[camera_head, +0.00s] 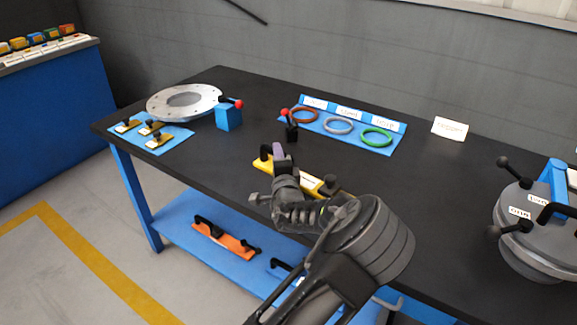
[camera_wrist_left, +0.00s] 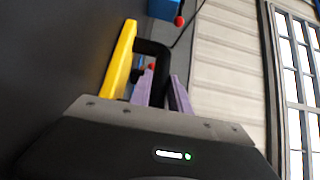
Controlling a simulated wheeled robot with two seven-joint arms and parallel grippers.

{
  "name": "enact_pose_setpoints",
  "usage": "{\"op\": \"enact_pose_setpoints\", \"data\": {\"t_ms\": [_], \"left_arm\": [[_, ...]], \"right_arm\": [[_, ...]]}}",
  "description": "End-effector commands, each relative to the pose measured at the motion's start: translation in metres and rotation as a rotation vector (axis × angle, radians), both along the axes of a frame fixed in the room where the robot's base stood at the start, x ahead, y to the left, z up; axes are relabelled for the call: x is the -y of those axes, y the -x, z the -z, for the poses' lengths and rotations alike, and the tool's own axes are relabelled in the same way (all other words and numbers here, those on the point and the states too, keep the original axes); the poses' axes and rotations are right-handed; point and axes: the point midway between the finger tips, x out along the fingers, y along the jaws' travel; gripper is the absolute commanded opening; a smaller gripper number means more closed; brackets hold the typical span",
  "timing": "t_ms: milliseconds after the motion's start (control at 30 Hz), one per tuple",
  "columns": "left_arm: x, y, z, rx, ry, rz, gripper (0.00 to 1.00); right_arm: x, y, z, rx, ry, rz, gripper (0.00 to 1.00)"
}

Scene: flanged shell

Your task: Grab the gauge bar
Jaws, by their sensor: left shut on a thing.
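The gauge bar, a yellow bar (camera_head: 263,165) with black handles, is over the black table in the head view, partly hidden behind my left arm. In the left wrist view the yellow bar (camera_wrist_left: 119,60) stands edge-up at the left with its black handle (camera_wrist_left: 152,47) beside it. My left gripper (camera_head: 279,152) is at the bar's far left end. In the wrist view its purple fingers (camera_wrist_left: 160,88) are shut on the black handle. I cannot tell whether the bar touches the table. My right gripper is out of view.
A flanged grey disc (camera_head: 185,102), a blue block with a red knob (camera_head: 229,117) and a blue ring tray (camera_head: 358,132) stand behind. A grey lidded vessel (camera_head: 527,225) is at the right. An orange handled bar (camera_head: 224,240) lies on the lower shelf (camera_head: 180,216).

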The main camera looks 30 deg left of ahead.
Motion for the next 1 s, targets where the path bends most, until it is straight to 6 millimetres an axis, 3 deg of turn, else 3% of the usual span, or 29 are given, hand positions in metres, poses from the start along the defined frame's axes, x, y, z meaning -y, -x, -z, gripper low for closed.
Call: {"op": "enact_pose_setpoints", "data": {"t_ms": [267,600,767,1000], "left_arm": [[0.0,-0.001,-0.03,0.01,0.0,0.001,0.0],[0.0,-0.001,-0.089,0.008,0.0,0.002,0.0],[0.0,0.0,-0.1,0.005,-0.001,0.001,0.0],[0.0,0.0,-0.101,0.005,-0.001,0.001,0.0]], "right_arm": [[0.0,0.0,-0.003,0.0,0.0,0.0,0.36],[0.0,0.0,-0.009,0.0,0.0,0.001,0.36],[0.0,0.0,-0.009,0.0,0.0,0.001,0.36],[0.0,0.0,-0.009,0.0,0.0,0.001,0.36]]}}
